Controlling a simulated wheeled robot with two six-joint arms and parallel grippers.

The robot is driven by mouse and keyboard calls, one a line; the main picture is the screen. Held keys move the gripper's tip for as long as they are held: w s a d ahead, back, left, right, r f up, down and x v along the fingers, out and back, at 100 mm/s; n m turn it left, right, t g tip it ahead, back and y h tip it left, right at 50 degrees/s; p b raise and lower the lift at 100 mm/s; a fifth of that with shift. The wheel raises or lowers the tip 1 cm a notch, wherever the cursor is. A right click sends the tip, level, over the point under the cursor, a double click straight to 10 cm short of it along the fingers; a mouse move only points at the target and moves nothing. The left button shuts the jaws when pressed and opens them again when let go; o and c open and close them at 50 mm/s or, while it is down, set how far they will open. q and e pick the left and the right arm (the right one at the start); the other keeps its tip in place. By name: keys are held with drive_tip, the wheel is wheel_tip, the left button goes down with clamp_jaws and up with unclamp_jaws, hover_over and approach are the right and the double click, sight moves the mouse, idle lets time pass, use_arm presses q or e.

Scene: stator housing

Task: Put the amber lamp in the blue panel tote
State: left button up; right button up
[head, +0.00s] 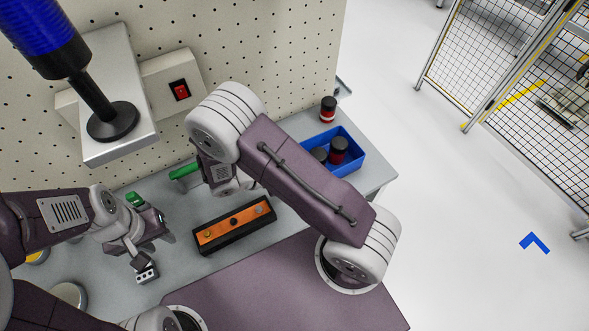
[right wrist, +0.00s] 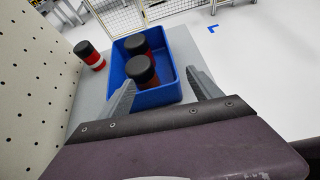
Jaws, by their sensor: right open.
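The blue panel tote (head: 358,167) stands at the far right of the bench and also fills the middle of the right wrist view (right wrist: 160,97). It holds two dark red cylinders with black caps (head: 338,145). I cannot pick out the amber lamp with certainty; a yellow round item (head: 38,257) shows partly behind my left arm. My left gripper (head: 153,250) is low over the bench at left, its fingers apart, close to a small grey block with dark holes (head: 146,273). My right gripper (right wrist: 160,78) is open and empty, facing the tote; my arm hides its fingers in the head view.
Another red, black-capped cylinder (head: 328,110) stands outside the tote, beside it. A black tray with an orange inlay (head: 235,224) lies mid-bench. Green items (head: 186,171) lie near the pegboard (head: 290,60).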

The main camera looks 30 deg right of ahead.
drive_tip(key=s+a+r+m+y, duration=0.2)
drive_tip(key=m+y, duration=0.4)
drive_tip(key=m, duration=0.3)
drive_tip(key=s+a+r+m+y, duration=0.2)
drive_tip(key=m+y, duration=0.4)
drive_tip(key=m, duration=0.3)
drive_tip(key=shift+s+a+r+t, duration=0.15)
drive_tip(key=shift+s+r+t, duration=0.25)
drive_tip(key=shift+s+r, duration=0.3)
